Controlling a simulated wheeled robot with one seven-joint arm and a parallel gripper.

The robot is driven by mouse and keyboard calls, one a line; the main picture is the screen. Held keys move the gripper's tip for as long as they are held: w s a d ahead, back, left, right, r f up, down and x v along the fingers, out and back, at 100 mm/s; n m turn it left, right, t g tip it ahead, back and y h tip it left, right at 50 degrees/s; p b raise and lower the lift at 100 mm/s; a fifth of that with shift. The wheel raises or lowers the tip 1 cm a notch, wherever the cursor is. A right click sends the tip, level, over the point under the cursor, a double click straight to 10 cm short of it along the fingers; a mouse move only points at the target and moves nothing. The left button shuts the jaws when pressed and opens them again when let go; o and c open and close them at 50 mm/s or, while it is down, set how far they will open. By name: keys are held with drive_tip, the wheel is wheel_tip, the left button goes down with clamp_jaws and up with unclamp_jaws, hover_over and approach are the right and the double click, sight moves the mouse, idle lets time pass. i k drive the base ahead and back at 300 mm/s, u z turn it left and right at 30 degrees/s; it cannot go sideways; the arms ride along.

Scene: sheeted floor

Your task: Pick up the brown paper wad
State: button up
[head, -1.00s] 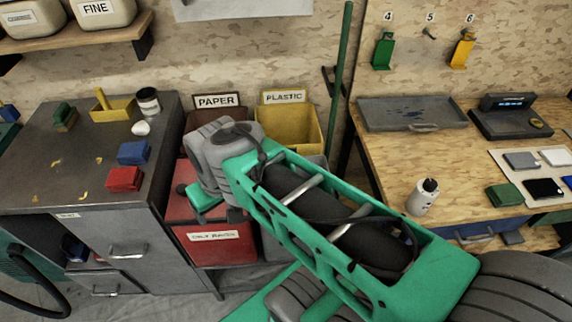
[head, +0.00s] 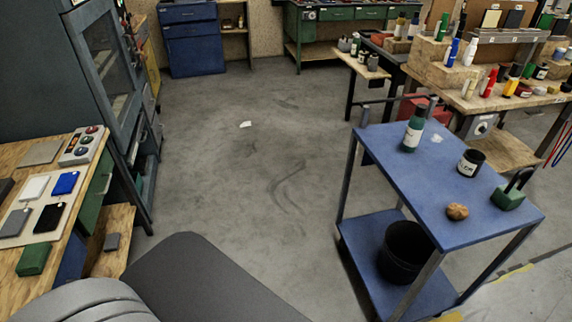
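The brown paper wad (head: 457,211) is a small crumpled tan lump. It lies on the top shelf of the blue cart (head: 386,172), near the cart's front edge, at the right in the head view. A dark cup with a label (head: 470,163) stands behind it, and a green block with a dark loop handle (head: 509,196) sits to its right. My gripper is outside the view; only grey parts of my own body show at the lower left.
A green bottle (head: 413,130) and a white scrap (head: 437,139) are also on the cart top. A black bin (head: 405,252) stands on its lower shelf. A wooden bench (head: 60,210) is at left. Open floor lies between, with a white scrap (head: 246,124) on it.

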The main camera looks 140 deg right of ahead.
sight(456, 212)
drive_tip(key=u, duration=0.6)
drive_tip(key=i, duration=0.55)
drive_tip(key=u, duration=4.05)
drive_tip(key=i, duration=0.95)
drive_tip(key=u, duration=2.25)
